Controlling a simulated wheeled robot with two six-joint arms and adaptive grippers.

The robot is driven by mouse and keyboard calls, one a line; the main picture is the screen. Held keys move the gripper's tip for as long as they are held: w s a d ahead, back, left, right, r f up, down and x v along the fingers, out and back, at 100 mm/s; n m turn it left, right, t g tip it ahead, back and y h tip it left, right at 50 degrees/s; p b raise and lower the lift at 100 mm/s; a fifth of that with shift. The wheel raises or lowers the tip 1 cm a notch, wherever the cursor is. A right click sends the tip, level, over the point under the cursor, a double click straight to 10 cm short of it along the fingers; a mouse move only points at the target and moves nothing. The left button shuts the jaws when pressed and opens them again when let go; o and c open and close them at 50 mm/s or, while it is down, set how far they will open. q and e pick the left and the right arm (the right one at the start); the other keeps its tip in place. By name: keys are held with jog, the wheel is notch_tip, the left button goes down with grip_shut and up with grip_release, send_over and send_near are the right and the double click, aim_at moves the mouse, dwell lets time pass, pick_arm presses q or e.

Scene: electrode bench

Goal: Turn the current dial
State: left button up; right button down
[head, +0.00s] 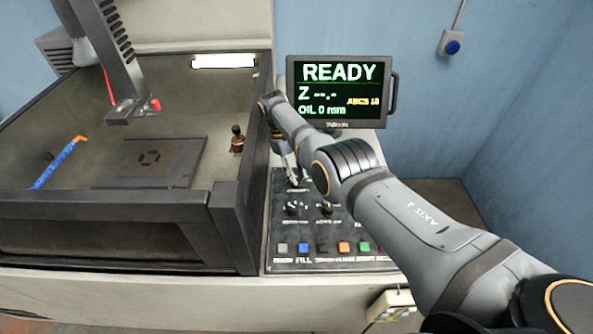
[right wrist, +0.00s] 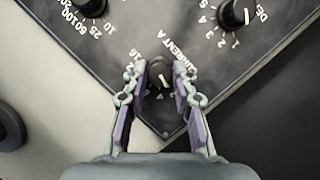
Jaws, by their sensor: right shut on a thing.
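The current dial (right wrist: 161,78) is a small dark knob with a pale pointer line, near a corner of the black control panel. Lettering ending in "ENT A" and numbers such as 16 are printed around it. My right gripper (right wrist: 160,88) is shut on the knob, one finger on each side, in the right wrist view. In the head view my right gripper (head: 291,174) reaches down to the upper part of the control panel (head: 280,238), and my arm hides the dial there. My left gripper is not in view.
Two more dials, a left one (right wrist: 90,5) and a right one (right wrist: 234,14), sit close by. A screen (head: 338,92) reads READY and OIL 0 mm, with a small orange line ending in 10. A dark-walled tank (head: 110,218) stands left; several coloured buttons line the panel's front.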

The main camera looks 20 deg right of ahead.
dwell(0.4)
jog(key=c, duration=1.1)
grip_release()
